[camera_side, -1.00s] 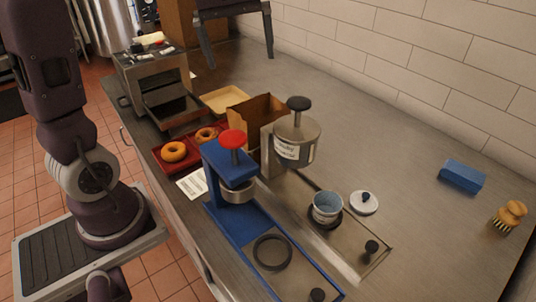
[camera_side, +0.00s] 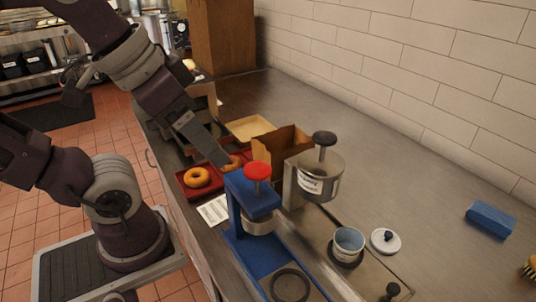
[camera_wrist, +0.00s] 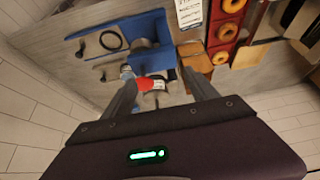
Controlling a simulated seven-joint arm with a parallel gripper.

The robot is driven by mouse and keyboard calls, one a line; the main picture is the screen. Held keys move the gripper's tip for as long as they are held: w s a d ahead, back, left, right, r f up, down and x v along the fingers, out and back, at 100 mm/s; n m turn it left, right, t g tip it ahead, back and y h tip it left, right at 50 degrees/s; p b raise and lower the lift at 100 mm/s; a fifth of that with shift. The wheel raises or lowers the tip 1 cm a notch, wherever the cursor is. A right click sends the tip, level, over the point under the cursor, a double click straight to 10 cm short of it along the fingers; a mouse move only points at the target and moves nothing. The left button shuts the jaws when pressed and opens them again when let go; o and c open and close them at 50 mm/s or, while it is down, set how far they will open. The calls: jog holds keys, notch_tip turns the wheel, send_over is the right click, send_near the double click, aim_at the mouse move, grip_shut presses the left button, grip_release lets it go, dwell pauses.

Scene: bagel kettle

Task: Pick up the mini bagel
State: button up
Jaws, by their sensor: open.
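A dark red tray (camera_side: 187,190) holds orange-brown bagels. One bagel (camera_side: 196,177) lies at its near left; another (camera_side: 230,162) is partly hidden by my gripper. The wrist view shows three bagels in a row on the tray: a top one (camera_wrist: 234,5), a middle one (camera_wrist: 227,32) and a lower, smaller-looking one (camera_wrist: 221,58). My gripper (camera_side: 222,161) is above the tray's right side, by the blue press. In the wrist view my gripper (camera_wrist: 159,72) is open and empty, its fingers left of the bagels and either side of the press's red knob.
The blue press with its red knob (camera_side: 257,171) stands close beside the tray. A cardboard box (camera_side: 280,150), a beige tray (camera_side: 250,128) and a grey kettle-like dispenser (camera_side: 320,175) stand behind. A printed card (camera_side: 214,210) lies in front.

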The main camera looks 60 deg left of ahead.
jog(key=w+a+r+m+g, duration=0.1)
jog(key=w+a+r+m, duration=0.1)
jog(key=w+a+r, duration=0.35)
jog(key=w+a+r+m+g, duration=0.2)
jog(key=w+r, duration=0.1)
jog(key=w, duration=0.6)
jog(key=w+a+f+m+g, duration=0.1)
jog(key=w+a+f+m, duration=0.2)
jog(key=w+a, duration=0.4)
jog(key=w+a+f+m+g, duration=0.25)
jog(key=w+a, duration=0.25)
jog(key=a, duration=0.4)
jog(key=shift+n+t, duration=0.25)
jog(key=shift+t, duration=0.2)
jog(key=f, duration=2.7)
jog(key=shift+s+a+f, duration=0.2)
jog(key=shift+a+f, duration=0.05)
jog(key=shift+f, duration=0.15)
jog(key=c, duration=1)
